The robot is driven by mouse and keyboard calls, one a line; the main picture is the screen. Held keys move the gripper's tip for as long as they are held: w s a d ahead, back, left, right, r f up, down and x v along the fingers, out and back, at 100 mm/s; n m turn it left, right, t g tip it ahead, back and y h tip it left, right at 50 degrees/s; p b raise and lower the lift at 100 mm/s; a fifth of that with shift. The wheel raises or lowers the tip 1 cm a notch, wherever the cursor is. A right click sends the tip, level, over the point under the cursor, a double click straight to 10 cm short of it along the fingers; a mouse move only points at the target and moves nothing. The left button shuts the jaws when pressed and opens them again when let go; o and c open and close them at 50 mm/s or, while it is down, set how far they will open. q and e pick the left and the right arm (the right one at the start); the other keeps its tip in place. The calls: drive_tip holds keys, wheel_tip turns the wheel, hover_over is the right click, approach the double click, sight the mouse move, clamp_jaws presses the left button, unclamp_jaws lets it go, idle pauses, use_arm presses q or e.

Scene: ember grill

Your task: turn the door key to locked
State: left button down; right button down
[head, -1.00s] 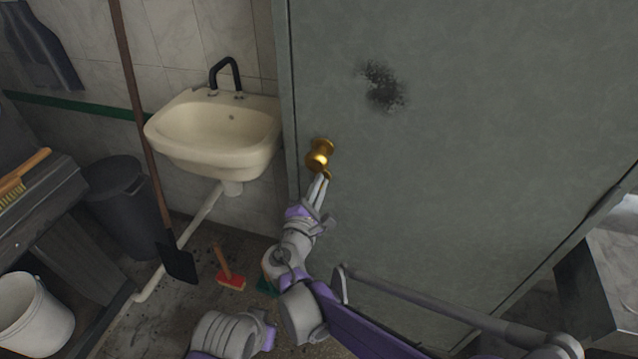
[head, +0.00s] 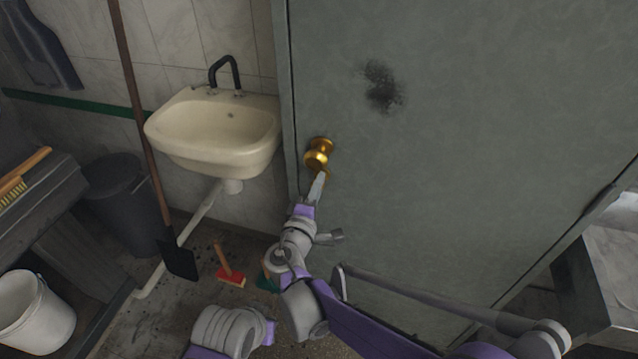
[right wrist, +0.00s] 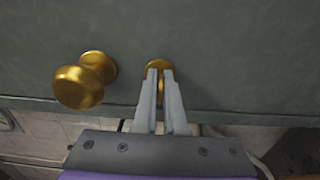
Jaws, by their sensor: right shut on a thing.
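The grey-green door (head: 450,150) carries a round brass knob (head: 319,152) near its left edge. The knob also shows at the left in the right wrist view (right wrist: 83,82). Beside it there is the brass key (right wrist: 160,86) in front of a round brass plate (right wrist: 159,65). My right gripper (head: 322,177) is just below the knob in the head view. In the right wrist view its two fingers (right wrist: 160,80) are closed on the key, one on each side. The fingers hide most of the key. My left gripper is not in view.
A cream sink (head: 215,130) hangs on the tiled wall left of the door. A long-handled tool (head: 140,110) leans near it. A dark bin (head: 122,205), a white bucket (head: 35,315) and a red brush (head: 231,277) stand or lie at the left.

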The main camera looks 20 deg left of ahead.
drive_tip(key=shift+r, duration=0.1)
idle(0.3)
drive_tip(key=c, duration=1)
unclamp_jaws()
drive_tip(key=shift+w, duration=0.1)
